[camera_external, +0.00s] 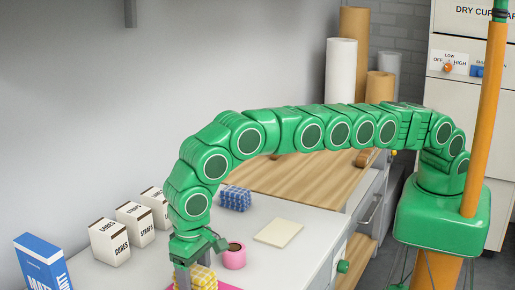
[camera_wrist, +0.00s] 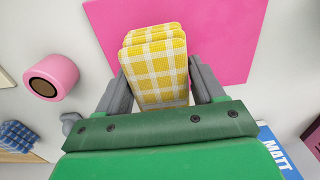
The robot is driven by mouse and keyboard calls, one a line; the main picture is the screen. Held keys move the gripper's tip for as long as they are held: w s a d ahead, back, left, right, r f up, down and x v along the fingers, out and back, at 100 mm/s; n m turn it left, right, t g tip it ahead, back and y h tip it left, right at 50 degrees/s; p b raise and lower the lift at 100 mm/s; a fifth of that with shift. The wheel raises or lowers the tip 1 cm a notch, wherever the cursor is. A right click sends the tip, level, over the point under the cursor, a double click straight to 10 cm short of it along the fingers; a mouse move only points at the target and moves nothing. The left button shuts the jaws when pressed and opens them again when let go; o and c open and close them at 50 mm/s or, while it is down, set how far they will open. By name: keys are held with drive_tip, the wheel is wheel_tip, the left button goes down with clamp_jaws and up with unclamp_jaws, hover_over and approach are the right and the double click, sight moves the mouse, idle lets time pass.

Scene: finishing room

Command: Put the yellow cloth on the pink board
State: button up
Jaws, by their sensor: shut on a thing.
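The yellow cloth (camera_external: 205,278), a folded white-checked bundle, is at the bottom edge of the external view. It also shows in the wrist view (camera_wrist: 155,75), between the two grey fingers. My gripper (camera_wrist: 160,82) is shut on it; in the external view my gripper (camera_external: 184,274) points down at the left side of the cloth. The flat pink board (camera_wrist: 215,40) lies beyond and under the cloth in the wrist view; only a strip of the board (camera_external: 229,287) shows in the external view. I cannot tell whether the cloth touches the board.
A blue checked cloth (camera_external: 235,198) and a cream board (camera_external: 278,232) lie farther back. White boxes (camera_external: 109,242) and a blue box (camera_external: 42,265) stand at the left.

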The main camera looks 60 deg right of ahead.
sight(194, 270)
drive_tip(key=shift+f, duration=1.05)
drive_tip(key=shift+f, duration=0.15)
drive_tip(key=o, duration=1)
drive_tip(key=shift+o, duration=0.2)
drive_tip(key=shift+r, duration=3.9)
